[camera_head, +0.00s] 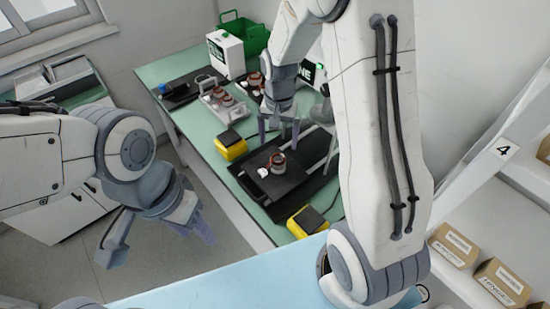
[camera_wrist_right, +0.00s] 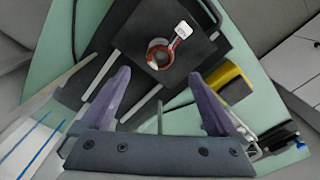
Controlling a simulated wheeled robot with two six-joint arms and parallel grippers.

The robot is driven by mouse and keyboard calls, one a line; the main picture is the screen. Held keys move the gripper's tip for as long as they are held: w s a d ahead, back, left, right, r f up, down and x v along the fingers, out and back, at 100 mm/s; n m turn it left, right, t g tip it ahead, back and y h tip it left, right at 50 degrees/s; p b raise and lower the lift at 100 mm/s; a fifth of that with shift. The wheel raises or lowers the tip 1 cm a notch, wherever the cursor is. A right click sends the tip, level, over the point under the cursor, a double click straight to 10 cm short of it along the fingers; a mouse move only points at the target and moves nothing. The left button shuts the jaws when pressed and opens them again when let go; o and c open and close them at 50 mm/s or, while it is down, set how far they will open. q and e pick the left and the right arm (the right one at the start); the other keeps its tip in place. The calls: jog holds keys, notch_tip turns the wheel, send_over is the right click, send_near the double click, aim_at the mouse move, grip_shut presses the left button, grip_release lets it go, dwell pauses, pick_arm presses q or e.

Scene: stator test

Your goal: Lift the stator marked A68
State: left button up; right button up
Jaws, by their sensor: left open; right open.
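A copper-coloured ring-shaped stator (camera_head: 278,160) with a white tag (camera_head: 263,172) sits on a black square plate (camera_head: 270,182) on the green bench. The stator (camera_wrist_right: 152,57) and its tag (camera_wrist_right: 183,30) also show in the right wrist view; the marking is too small to read. My right gripper (camera_head: 279,132) is open and empty, above the bench near the far side of this stator. In the wrist view its fingers (camera_wrist_right: 160,105) are spread, with the stator beyond the tips. My left gripper (camera_head: 158,243) is open and empty over the floor, left of the bench.
More stators (camera_head: 222,97) with white tags lie on a pale tray farther back. Yellow-and-black boxes (camera_head: 231,146) (camera_head: 308,221) stand near the plate. A white box (camera_head: 226,54) and a green crate (camera_head: 243,32) are at the back. Shelves with cartons (camera_head: 453,246) are at right.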

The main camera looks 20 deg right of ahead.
aim_at(278, 162)
notch_tip(278, 162, down, 4)
jog(key=shift+r, duration=0.25)
jog(key=shift+s+f+p, duration=0.1)
jog(key=shift+f+p, duration=0.3)
jog(key=shift+f, duration=0.15)
notch_tip(278, 162, down, 4)
jog(key=shift+f+p, duration=0.2)
jog(key=shift+p, duration=0.35)
grip_shut()
